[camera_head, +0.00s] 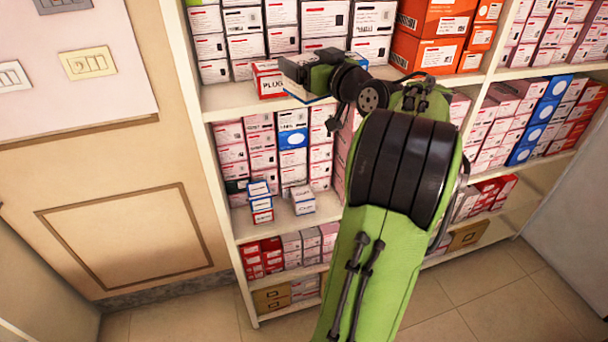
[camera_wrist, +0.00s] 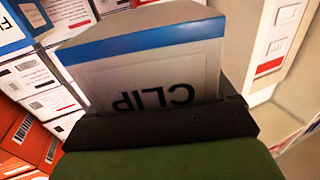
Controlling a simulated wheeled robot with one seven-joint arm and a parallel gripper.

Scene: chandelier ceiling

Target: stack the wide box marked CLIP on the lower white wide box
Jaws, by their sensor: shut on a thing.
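My gripper (camera_head: 316,76) is shut on the wide CLIP box, at the height of the upper shelf. In the wrist view the CLIP box (camera_wrist: 150,72) is pale with a blue band along its edge, and its lettering appears upside down. The dark jaws (camera_wrist: 165,122) cover its near end. In the head view the held box is mostly hidden by my gripper. A small white box with blue edges (camera_head: 302,203) sits on the shelf below, apart from my gripper. I cannot tell whether it is the lower white wide box.
A red-and-white PLUG box (camera_head: 268,82) stands just left of my gripper. White boxes (camera_head: 245,45) and orange boxes (camera_head: 430,50) fill the upper shelf behind. A small stack (camera_head: 261,208) stands on the lower shelf. The shelf's left upright (camera_head: 186,85) is close by.

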